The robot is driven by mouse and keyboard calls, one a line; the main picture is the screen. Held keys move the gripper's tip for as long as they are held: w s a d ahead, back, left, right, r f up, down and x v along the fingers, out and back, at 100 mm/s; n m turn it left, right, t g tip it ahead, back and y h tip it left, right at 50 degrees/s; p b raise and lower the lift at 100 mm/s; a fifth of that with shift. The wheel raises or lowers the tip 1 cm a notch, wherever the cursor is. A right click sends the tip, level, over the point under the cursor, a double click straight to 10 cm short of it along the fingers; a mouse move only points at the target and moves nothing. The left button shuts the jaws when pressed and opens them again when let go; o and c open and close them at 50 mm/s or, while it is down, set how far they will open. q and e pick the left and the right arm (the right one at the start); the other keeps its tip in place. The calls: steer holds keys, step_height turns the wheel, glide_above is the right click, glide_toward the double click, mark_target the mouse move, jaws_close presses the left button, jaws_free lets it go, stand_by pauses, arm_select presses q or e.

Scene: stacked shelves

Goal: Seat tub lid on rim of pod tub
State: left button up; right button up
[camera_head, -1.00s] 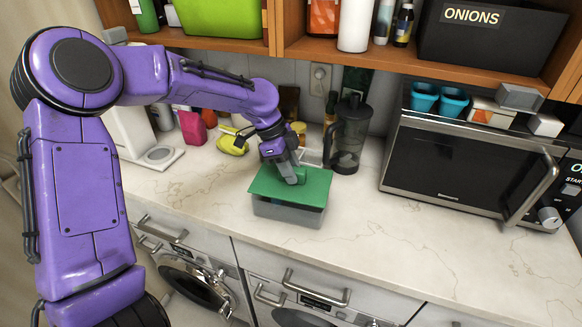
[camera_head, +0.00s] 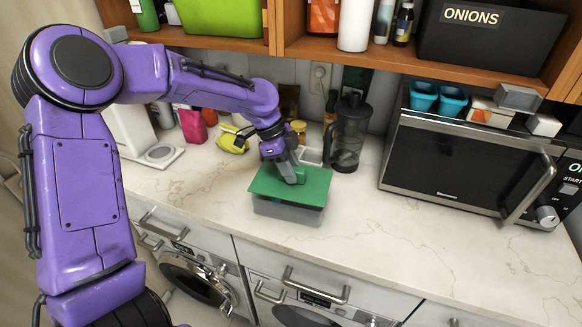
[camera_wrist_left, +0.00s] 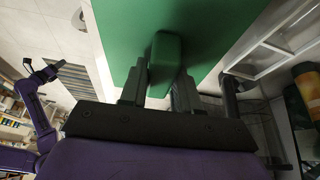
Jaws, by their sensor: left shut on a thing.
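The green tub lid (camera_head: 262,182) is a flat panel with a small raised green handle, which also shows in the left wrist view (camera_wrist_left: 165,55). My left gripper (camera_head: 291,178) is shut on this handle from above, one finger on each side in the left wrist view (camera_wrist_left: 160,88). The grey, see-through pod tub (camera_head: 287,213) stands on the counter directly under the lid. The lid covers the tub's opening and hides most of its rim. I cannot tell whether the lid touches the rim all round. My right gripper is too small to read in the left wrist view (camera_wrist_left: 57,67).
The counter (camera_head: 370,240) is clear to the right.

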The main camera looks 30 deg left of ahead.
stand_by(0.3)
arm_select(q)
steer(key=shift+p, duration=0.45)
steer(key=shift+f+b, duration=0.6)
steer(key=shift+f, duration=0.5)
steer(key=o, duration=1.1)
steer(key=b+v, duration=0.1)
steer(key=v, duration=0.9)
steer(key=shift+a+r, duration=0.1)
steer(key=shift+r, duration=0.1)
